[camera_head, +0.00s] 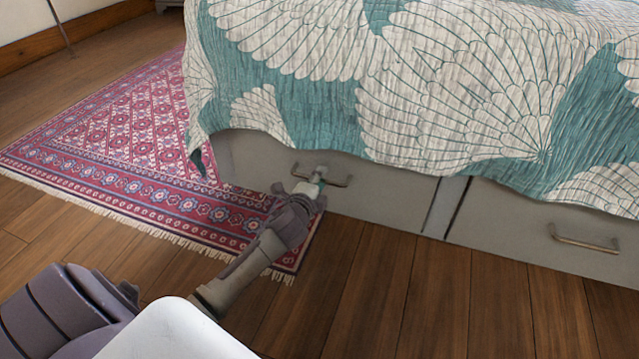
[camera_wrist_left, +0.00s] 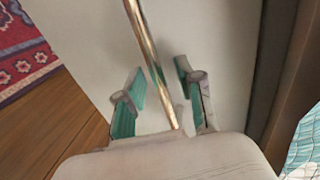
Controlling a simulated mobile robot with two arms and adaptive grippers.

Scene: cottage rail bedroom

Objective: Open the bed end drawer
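The bed end has two pale grey drawers under the quilt. The left drawer (camera_head: 385,200) has a metal bar handle (camera_head: 341,181) and looks flush with the bed frame. My left gripper (camera_head: 317,176) is at this handle. In the left wrist view the handle (camera_wrist_left: 152,60) runs between the two teal-padded fingers of the gripper (camera_wrist_left: 158,85). The fingers stand apart with a gap beside the bar; I cannot tell whether either one touches it. The right drawer (camera_head: 520,225) looks shut, with its own bar handle (camera_head: 584,240) free. My right gripper is not in view.
A teal and white quilt (camera_head: 450,80) hangs over the drawers' top edges. A red patterned rug (camera_head: 120,150) lies at the left and reaches under my left arm. The wooden floor (camera_head: 420,300) in front of the drawers is clear.

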